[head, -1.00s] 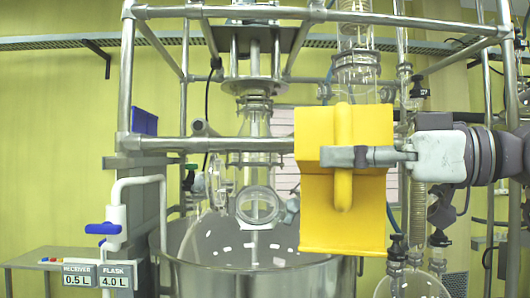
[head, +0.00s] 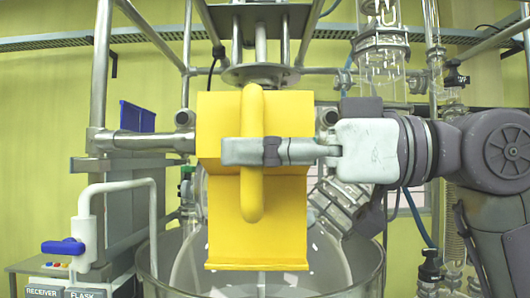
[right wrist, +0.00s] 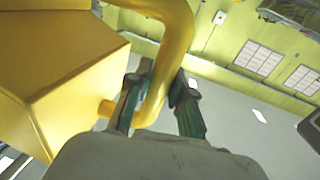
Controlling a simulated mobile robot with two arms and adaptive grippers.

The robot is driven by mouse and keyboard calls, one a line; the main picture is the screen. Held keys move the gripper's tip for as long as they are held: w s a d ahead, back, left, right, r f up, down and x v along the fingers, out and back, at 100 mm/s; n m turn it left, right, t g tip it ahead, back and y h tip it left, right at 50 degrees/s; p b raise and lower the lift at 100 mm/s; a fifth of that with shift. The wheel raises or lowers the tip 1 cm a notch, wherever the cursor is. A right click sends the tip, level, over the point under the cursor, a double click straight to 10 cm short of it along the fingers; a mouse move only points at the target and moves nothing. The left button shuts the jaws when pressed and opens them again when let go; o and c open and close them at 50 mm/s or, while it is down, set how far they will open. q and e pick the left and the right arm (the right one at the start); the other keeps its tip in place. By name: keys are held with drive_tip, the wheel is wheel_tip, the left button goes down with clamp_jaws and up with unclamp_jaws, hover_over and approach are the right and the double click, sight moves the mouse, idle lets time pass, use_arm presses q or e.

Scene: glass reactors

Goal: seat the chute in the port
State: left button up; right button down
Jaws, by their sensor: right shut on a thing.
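The yellow chute (head: 222,218) stands upright near the middle of the head view, with a rounded vertical handle on its near face. My right gripper (head: 246,151) comes in from the right and is shut on that handle. The right wrist view shows the gripper's fingers (right wrist: 162,92) on both sides of the yellow handle, with the chute body (right wrist: 60,75) at left. The port is hidden behind the chute, and I cannot tell whether the chute touches it. My left gripper is not in view.
A steel tube frame (head: 103,75) surrounds the reactor, with a flange (head: 260,74) just above the chute. A wide round vessel (head: 365,270) lies below. Glassware (head: 382,45) hangs at upper right. A pipe with a blue-handled valve (head: 85,243) stands at left.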

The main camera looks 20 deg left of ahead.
drive_tip(key=shift+s+a, duration=0.15)
drive_tip(key=shift+s, duration=0.15)
drive_tip(key=shift+w, duration=0.2)
drive_tip(key=shift+w+a+f, duration=0.15)
drive_tip(key=shift+w+f, duration=0.15)
drive_tip(key=shift+w, duration=0.35)
drive_tip(key=shift+w+a+f, duration=0.1)
drive_tip(key=shift+w+f, duration=0.05)
drive_tip(key=shift+w, duration=0.15)
drive_tip(key=shift+w+f, duration=0.1)
drive_tip(key=shift+w, duration=0.2)
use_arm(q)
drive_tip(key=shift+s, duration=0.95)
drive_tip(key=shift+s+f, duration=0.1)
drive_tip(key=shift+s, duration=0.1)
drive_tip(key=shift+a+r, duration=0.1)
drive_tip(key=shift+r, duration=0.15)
use_arm(e)
drive_tip(key=shift+w+f, duration=0.3)
drive_tip(key=shift+w, duration=0.1)
